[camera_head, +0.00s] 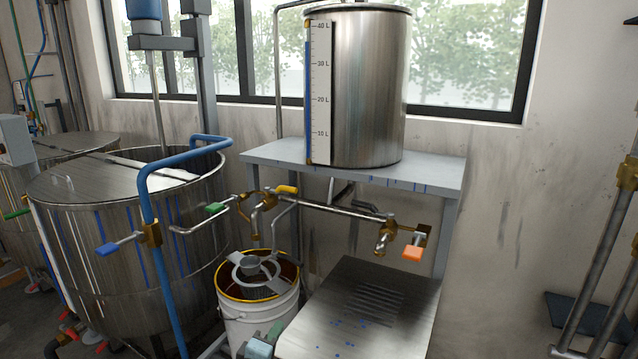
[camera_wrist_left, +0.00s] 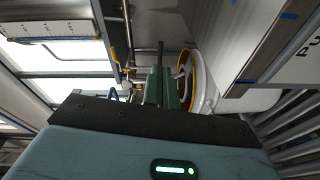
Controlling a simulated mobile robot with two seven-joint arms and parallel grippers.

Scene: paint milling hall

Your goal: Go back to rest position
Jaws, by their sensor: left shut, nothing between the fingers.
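My left gripper (camera_head: 270,335) shows at the bottom of the head view, in front of the lower part of the white bucket (camera_head: 258,325). In the left wrist view its green fingers (camera_wrist_left: 162,88) are together with nothing between them. The bucket has a yellow rim and a strainer (camera_head: 258,278) in its mouth, and the gripper is outside it. The bucket's yellow rim also shows beside the fingers in the left wrist view. My right gripper is in neither view.
A steel tank (camera_head: 370,90) stands on a grey shelf (camera_head: 430,173) above pipes and valves. An orange-handled tap (camera_head: 412,252) hangs over a metal stand (camera_head: 345,335). A large vat (camera_head: 100,235) and a blue pipe (camera_head: 160,250) are at left. Pipes (camera_head: 605,265) stand at right.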

